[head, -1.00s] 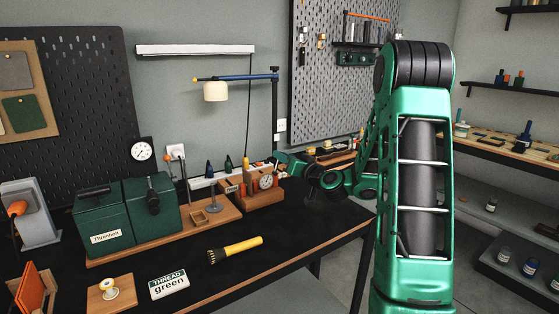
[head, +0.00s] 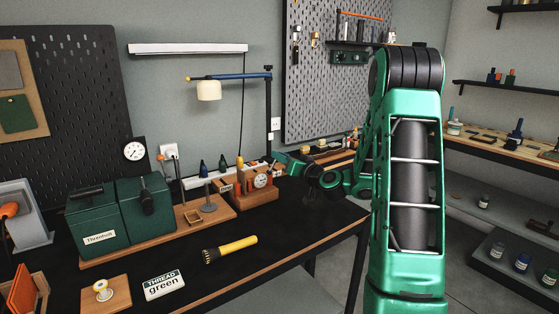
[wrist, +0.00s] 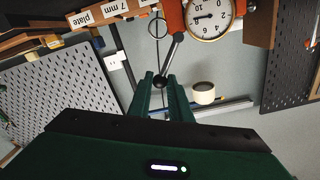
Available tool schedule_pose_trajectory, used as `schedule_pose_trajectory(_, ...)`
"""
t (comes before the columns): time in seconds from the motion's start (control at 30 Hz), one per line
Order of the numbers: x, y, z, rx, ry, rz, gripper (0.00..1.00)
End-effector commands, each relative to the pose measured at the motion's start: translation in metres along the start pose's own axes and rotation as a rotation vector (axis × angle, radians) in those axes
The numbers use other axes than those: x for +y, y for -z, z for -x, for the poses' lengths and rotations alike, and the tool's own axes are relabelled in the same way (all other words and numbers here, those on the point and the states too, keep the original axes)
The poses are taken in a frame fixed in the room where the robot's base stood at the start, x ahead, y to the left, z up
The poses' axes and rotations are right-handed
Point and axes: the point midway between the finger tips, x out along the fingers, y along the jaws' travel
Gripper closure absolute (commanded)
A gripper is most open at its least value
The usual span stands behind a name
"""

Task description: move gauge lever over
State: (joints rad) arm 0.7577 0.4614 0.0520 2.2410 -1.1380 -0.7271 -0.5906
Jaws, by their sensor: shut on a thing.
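The gauge is a wooden block with a round white dial (head: 261,181) and orange posts, at the back right of the bench in the head view. In the wrist view its dial (wrist: 208,16) is upside down at the top, beside an orange-red part. A grey metal lever (wrist: 174,48) runs down from there to a dark round knob. My gripper (wrist: 162,82) is shut on the lever's knob end, with one green finger on each side. In the head view, my gripper (head: 281,165) is small and partly hidden beside the gauge's right side.
A green box labelled Thornhill (head: 100,225) stands left of the gauge. A yellow-handled brush (head: 232,248) and a thread card (head: 163,285) lie in front. A lamp (head: 209,90) hangs behind.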

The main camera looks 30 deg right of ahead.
Motion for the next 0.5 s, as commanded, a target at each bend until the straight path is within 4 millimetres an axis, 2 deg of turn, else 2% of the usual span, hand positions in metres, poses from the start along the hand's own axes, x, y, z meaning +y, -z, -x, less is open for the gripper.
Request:
schedule_pose_trajectory(0.3, 0.013, -0.004, 0.0, -0.001, -0.002, 0.0, 0.94)
schedule_pose_trajectory(0.5, 0.014, -0.004, 0.0, -0.001, -0.002, 0.001, 0.95)
